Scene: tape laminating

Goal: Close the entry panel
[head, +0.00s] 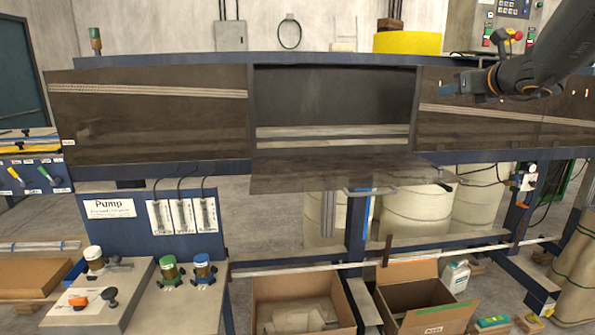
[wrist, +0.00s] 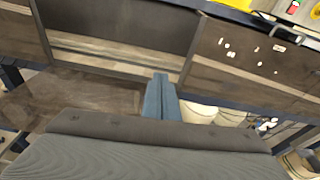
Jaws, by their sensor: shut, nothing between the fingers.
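The entry panel (head: 335,172) is a dark, see-through sheet at the middle of the machine in the head view. It is swung down and sticks out below the open bay, with a grey handle (head: 370,191) at its front edge. In the wrist view the panel (wrist: 62,105) shows at the left, partly hidden by my wrist. My gripper (head: 446,89) is at the upper right in the head view, in front of the right-hand window and apart from the panel. Its blue fingers (wrist: 160,92) are shut and empty.
The open bay (head: 335,100) shows pale rollers inside. Fixed dark windows (head: 150,115) flank it on both sides. A pump bench (head: 160,290) stands at the lower left. Cardboard boxes (head: 415,290) stand on the floor below, and white barrels (head: 418,210) are under the machine.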

